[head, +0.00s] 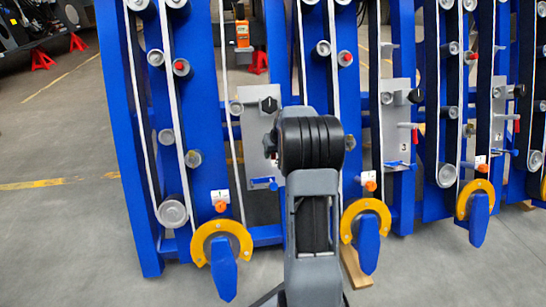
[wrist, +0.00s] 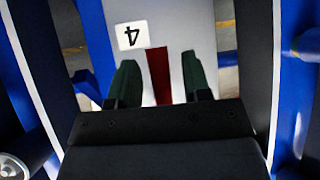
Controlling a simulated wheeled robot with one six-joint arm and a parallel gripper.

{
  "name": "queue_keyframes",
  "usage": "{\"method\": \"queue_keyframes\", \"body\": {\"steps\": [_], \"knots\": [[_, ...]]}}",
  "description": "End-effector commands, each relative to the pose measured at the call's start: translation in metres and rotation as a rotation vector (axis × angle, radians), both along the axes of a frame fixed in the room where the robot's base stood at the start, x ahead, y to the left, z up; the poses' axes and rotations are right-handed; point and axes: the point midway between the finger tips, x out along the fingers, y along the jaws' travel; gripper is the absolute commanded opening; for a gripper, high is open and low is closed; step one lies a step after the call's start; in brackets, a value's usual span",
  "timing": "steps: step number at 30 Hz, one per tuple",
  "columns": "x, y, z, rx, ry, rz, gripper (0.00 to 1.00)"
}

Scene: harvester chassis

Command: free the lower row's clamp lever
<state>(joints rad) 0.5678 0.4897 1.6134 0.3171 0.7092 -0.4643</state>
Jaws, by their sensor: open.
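My gripper (wrist: 159,62) is open in the wrist view, with dark green fingers apart. A red bar (wrist: 158,76) shows between the fingers, in front of a pale plate (wrist: 185,30); I cannot tell whether they touch it. A label with an upside-down 4 (wrist: 132,35) is on this plate. In the head view my arm hides the gripper and part of the grey plate (head: 254,130) behind it. That plate has a black knob (head: 270,104) above and a blue lever (head: 263,183) below. I cannot tell which lever is the lower row's clamp lever.
Blue frames with rollers and white belts fill the view. Yellow rings (head: 205,237) with blue handles (head: 224,278) sit low, below orange knobs (head: 220,206). To the right, a plate marked 3 (head: 391,148) carries a red lever (head: 409,125). Open floor (head: 60,230) lies left.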

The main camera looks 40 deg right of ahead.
Motion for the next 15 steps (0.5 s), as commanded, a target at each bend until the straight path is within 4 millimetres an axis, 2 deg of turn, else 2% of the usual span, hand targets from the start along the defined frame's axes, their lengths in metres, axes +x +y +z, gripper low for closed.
{"method": "queue_keyframes", "body": {"steps": [4,13,15], "knots": [[0.0026,0.0001,-0.0061,0.000,0.000,0.000,0.44],[0.0029,0.0002,-0.0064,0.000,0.000,0.000,0.44],[0.0028,0.0003,-0.0063,0.000,0.000,0.000,0.38]]}}
